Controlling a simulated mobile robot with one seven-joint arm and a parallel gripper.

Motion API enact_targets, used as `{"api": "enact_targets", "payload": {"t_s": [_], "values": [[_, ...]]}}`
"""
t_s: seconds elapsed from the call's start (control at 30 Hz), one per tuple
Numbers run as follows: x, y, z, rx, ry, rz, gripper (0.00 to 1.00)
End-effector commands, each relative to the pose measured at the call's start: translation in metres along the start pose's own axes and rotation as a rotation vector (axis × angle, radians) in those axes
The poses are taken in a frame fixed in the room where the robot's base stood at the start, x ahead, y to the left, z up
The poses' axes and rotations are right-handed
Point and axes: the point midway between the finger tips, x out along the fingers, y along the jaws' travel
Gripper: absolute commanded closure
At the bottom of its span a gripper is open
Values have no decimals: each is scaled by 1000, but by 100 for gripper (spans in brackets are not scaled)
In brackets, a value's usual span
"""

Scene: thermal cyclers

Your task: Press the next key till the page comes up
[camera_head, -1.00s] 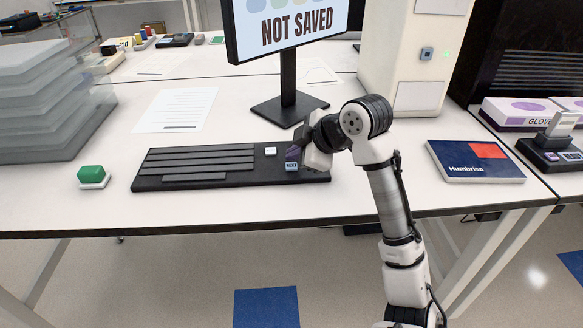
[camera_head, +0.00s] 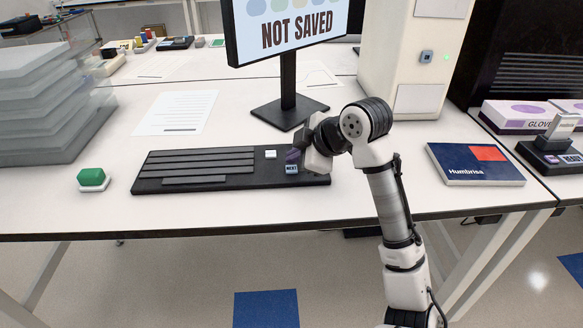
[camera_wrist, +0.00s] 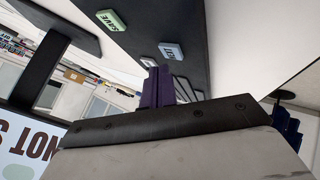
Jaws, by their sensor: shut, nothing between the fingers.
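The black keyboard (camera_head: 205,165) lies on the white bench. Its blue NEXT key (camera_head: 291,169) is near the right end and also shows in the wrist view (camera_wrist: 171,51). My gripper (camera_head: 293,155) is shut and empty, its purple fingertips just behind the NEXT key. In the wrist view, the fingertips (camera_wrist: 157,72) appear close to the key's edge; I cannot tell whether they touch it. The monitor (camera_head: 292,22) reads NOT SAVED below coloured circles.
The monitor stand (camera_head: 289,107) is behind the keyboard. A green button (camera_head: 92,177) and stacked clear trays (camera_head: 45,100) are at the left. A blue Humbrisa box (camera_head: 474,164) lies right of my arm. A paper sheet (camera_head: 178,112) lies behind the keyboard.

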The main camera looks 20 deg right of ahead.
Motion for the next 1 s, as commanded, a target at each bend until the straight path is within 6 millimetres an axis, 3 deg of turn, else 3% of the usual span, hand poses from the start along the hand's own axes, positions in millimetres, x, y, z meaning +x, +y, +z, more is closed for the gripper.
{"api": "enact_targets", "payload": {"t_s": [1.0], "values": [[7,-5,4,0,0,0,100]]}}
